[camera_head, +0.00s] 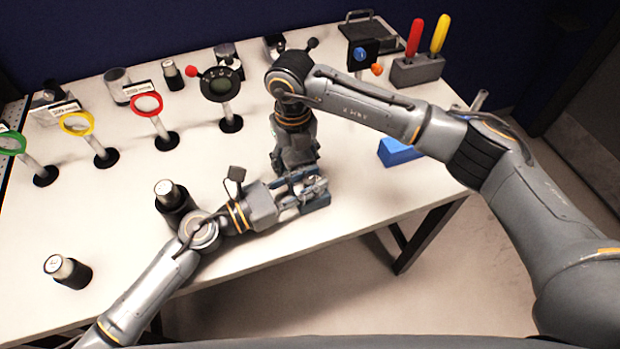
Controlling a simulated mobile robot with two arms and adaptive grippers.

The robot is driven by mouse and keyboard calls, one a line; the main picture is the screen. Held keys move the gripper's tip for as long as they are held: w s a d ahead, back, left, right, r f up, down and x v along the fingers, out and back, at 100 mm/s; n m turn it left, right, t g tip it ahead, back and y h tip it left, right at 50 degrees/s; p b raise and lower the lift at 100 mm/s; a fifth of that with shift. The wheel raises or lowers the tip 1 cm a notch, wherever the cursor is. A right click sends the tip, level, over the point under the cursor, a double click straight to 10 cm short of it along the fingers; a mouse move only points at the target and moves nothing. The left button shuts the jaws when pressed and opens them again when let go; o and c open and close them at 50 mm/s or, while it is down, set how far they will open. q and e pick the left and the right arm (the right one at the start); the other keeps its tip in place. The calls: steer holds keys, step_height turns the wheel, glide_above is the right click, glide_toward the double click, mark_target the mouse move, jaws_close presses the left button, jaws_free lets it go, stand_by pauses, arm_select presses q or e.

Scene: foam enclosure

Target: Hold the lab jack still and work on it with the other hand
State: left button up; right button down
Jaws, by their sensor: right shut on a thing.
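The lab jack (318,203) is a small blue-grey device near the front edge of the white table, mostly hidden behind my grippers. My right gripper (301,170) comes down over it from above and is shut on it; the fingertips are largely hidden. My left gripper (300,190) reaches in from the left, low over the table, with its fingers at the jack's left side. Whether these fingers are closed or touching the jack cannot be made out.
Ring-topped stands in green, yellow (77,123) and red (147,104) stand at left and back. Black-and-silver cylinders (68,271) stand at the front left. A blue block (398,152) lies right; a grey holder (417,70) with red and yellow handles stands behind.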

arm_select(q)
steer(key=shift+o, duration=1.4)
steer(key=shift+a+f, duration=0.1)
steer(key=v, duration=1.2)
